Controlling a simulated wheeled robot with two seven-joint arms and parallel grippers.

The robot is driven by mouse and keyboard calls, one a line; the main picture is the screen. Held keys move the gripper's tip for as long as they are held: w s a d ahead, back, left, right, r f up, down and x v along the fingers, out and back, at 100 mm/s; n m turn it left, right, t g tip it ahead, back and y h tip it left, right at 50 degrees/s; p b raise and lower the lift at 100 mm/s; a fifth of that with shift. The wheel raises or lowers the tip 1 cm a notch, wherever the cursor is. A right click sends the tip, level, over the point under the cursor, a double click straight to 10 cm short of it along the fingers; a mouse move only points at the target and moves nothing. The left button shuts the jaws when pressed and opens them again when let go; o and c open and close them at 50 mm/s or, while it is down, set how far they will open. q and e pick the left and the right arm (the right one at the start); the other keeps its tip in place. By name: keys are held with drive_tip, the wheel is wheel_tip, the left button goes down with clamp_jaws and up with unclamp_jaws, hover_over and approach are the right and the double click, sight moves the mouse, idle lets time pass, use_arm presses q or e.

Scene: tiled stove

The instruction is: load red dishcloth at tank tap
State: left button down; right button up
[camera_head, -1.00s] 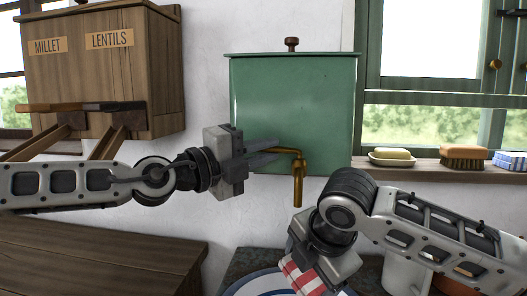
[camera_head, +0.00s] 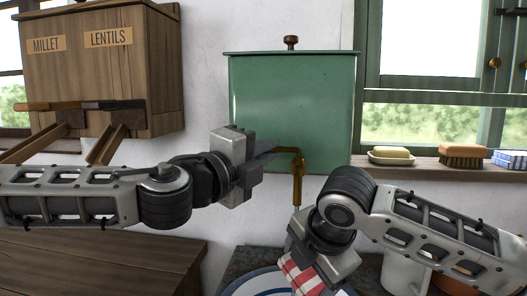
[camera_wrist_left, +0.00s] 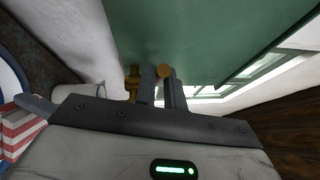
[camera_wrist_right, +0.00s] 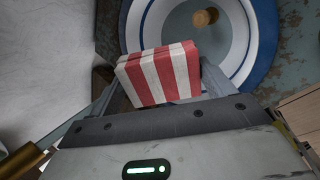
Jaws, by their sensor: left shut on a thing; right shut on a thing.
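The dishcloth (camera_head: 298,273), red and white striped and folded, is gripped by my right gripper (camera_wrist_right: 160,98) below the tap, above a blue-rimmed white basin (camera_head: 238,288). It fills the middle of the right wrist view (camera_wrist_right: 160,75). The green tank (camera_head: 290,110) has a brass tap (camera_head: 298,185) at its lower front. My left gripper (camera_head: 272,152) reaches the tap from the left. In the left wrist view its fingers (camera_wrist_left: 163,88) are shut around the tap's round brass knob (camera_wrist_left: 164,71).
A windowsill on the right holds a soap dish (camera_head: 391,156), a brush (camera_head: 463,156) and a blue-white block (camera_head: 510,160). A wooden grain box (camera_head: 95,75) hangs at upper left. A brown wooden top (camera_head: 90,262) lies below my left arm. A cork-coloured knob (camera_wrist_right: 205,17) shows in the basin.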

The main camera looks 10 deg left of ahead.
use_arm(q)
drive_tip(key=shift+r, duration=0.1)
drive_tip(key=c, duration=1.5)
unclamp_jaws()
drive_tip(key=v, duration=1.2)
